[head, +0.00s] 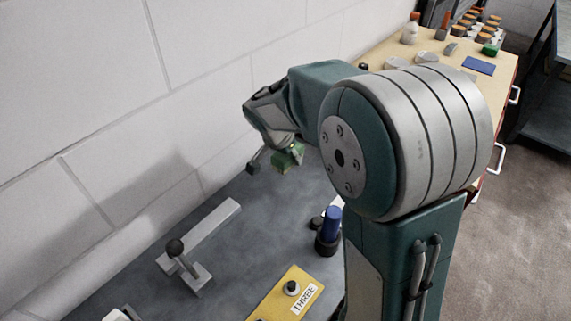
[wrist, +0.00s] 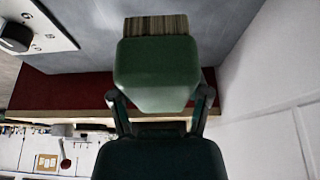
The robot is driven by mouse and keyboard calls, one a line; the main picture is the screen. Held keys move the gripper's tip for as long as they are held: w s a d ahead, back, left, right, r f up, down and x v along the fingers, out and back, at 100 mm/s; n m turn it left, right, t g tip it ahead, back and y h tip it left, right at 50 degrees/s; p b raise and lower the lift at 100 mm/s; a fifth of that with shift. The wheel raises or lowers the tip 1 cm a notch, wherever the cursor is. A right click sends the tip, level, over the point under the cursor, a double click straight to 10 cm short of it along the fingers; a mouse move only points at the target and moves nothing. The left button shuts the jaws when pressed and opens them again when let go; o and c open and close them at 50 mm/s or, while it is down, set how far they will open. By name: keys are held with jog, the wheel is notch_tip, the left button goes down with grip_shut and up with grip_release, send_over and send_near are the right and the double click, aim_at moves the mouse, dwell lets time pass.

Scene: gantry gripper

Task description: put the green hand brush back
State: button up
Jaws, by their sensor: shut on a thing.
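The green hand brush (wrist: 158,75) fills the upper middle of the wrist view, its striped tan bristles pointing to the top of the picture. My gripper (wrist: 158,98) has a finger on each side of the green block and is shut on it. In the head view the brush (head: 287,158) shows small and partly hidden by my gripper (head: 271,160). It is held above the far part of the grey bench, near the wall and clear of the surface. I cannot tell which place the brush belongs to.
A grey lever fixture (head: 184,262), a blue cylinder in a black holder (head: 331,228) and a yellow plate marked THREE (head: 286,297) stand on the grey bench (head: 237,260). A wooden-topped cabinet (head: 496,66) with several small items stands beyond. The wall runs along the left.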

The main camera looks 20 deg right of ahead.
jog(key=w+f, duration=0.1)
jog(key=f, duration=0.1)
jog(key=w+d+f, duration=0.1)
jog(key=w+f, duration=0.1)
jog(key=shift+w, duration=0.2)
notch_tip(320, 180, down, 3)
jog(key=shift+a+r, duration=0.1)
jog(key=shift+r, duration=0.05)
jog(key=shift+a, duration=0.2)
jog(key=o, duration=1.1)
jog(key=shift+d+f, duration=0.15)
jog(key=shift+f, duration=0.05)
